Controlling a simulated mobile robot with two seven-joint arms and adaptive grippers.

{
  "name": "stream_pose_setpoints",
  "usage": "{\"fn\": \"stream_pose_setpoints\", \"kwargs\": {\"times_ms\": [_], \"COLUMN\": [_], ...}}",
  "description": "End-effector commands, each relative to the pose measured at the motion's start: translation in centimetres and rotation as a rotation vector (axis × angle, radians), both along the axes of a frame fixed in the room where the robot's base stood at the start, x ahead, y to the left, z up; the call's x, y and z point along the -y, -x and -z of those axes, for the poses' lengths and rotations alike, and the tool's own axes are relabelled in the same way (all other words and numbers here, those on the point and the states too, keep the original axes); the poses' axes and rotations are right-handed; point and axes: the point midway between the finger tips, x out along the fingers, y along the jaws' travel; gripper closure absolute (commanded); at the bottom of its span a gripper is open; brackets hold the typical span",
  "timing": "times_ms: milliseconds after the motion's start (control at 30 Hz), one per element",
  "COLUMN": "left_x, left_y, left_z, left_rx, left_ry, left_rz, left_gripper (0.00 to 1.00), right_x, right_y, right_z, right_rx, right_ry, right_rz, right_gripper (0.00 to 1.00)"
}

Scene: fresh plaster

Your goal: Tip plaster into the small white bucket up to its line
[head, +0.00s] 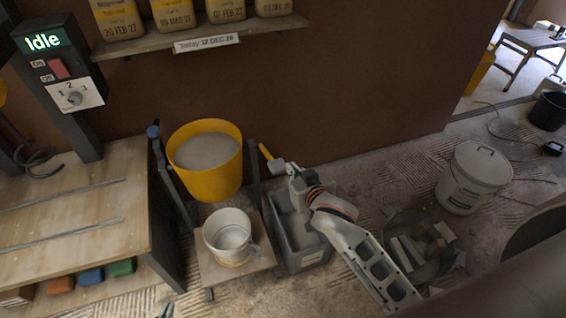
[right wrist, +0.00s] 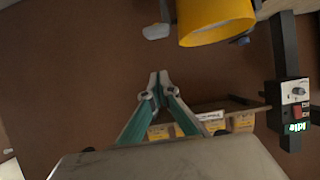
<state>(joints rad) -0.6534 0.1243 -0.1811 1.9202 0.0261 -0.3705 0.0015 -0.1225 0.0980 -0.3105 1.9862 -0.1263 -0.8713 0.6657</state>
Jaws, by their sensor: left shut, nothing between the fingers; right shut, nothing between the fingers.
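The yellow bucket (head: 207,178), filled with pale grey plaster (head: 206,150), sits upright between dark posts with a blue knob (head: 153,131). The small white bucket (head: 229,243) stands upright on a wooden platform below and in front of it. Its inside looks pale; I cannot make out its line or any plaster level. My right gripper (head: 288,168) is shut and empty, right of the yellow bucket and above a grey tub. In the right wrist view its fingertips (right wrist: 155,76) meet, with the yellow bucket (right wrist: 215,22) beyond. My left gripper (head: 166,311) barely shows at the bottom edge, shut.
A control box (head: 62,68) reads "Idle". Dated bags line a shelf (head: 200,35).

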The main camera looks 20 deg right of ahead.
Motion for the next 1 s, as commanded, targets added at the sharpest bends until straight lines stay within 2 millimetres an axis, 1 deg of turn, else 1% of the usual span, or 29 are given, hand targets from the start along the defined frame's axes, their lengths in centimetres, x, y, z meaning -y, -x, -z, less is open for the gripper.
{"fn": "stream_pose_setpoints", "kwargs": {"times_ms": [233,367,467,700,900,1000], "left_x": [0.0,0.0,0.1,0.2,0.3,0.5], "left_y": [0.0,-0.1,-0.1,-0.2,-0.4,-0.5], "left_z": [0.0,0.0,0.0,0.1,0.1,-0.1], "left_rx": [0.001,0.002,0.003,0.007,0.012,0.019], "left_ry": [0.000,0.001,0.001,0.002,0.004,0.008], "left_rz": [0.000,0.000,0.002,0.004,0.007,0.010], "left_gripper": [1.00,1.00,1.00,1.00,1.00,1.00], "right_x": [0.0,-0.1,-0.1,-0.2,-0.3,-0.3], "right_y": [-0.1,-0.8,-2.0,-6.3,-9.5,-8.8], "right_z": [0.1,0.4,0.9,2.7,4.2,6.1], "right_rx": [0.001,0.001,0.001,0.002,0.001,-0.003], "right_ry": [0.000,0.001,0.003,0.002,0.004,0.003], "right_rz": [-0.001,-0.002,-0.001,-0.002,-0.002,-0.003], "right_gripper": [1.00,1.00,1.00,1.00,1.00,1.00]}}
